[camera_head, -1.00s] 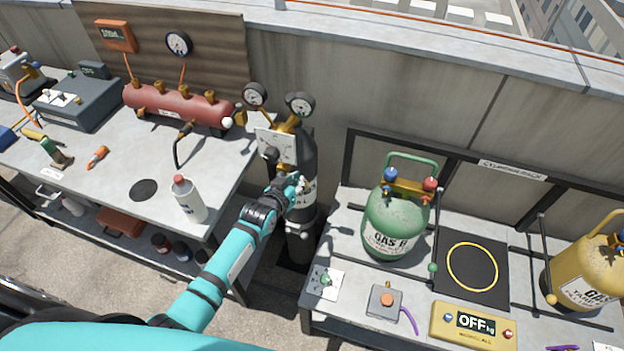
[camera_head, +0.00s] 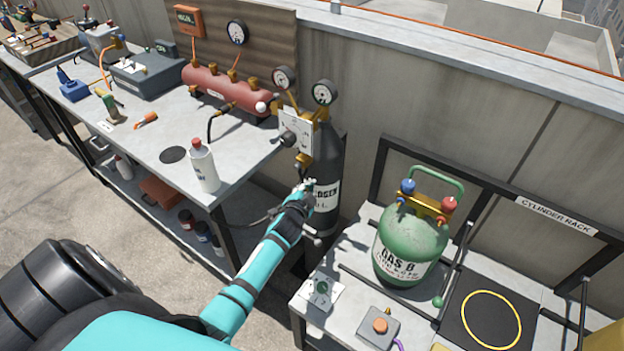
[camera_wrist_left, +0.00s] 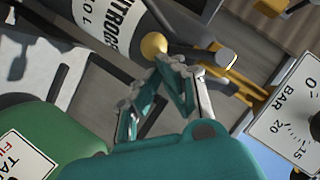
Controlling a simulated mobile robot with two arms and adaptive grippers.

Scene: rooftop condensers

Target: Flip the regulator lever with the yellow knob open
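The regulator plate (camera_head: 296,132) with two round gauges (camera_head: 323,92) sits atop the dark nitrogen cylinder (camera_head: 328,165) between the benches. In the left wrist view, a yellow knob (camera_wrist_left: 153,45) on a short grey lever shows against the cylinder (camera_wrist_left: 110,25), near the brass fittings. The plate (camera_wrist_left: 290,115) is at that view's right edge. My left gripper (camera_head: 308,187) is just below the regulator, in front of the cylinder. In its wrist view, the fingertips (camera_wrist_left: 165,68) come together just below the yellow knob; contact is unclear. The knob is not distinguishable in the head view. My right gripper is out of view.
A green gas cylinder (camera_head: 410,240) stands on the right bench, by a small box with an orange button (camera_head: 379,326). On the left bench are a white bottle (camera_head: 203,165) and a red manifold (camera_head: 222,92). A narrow gap separates the benches.

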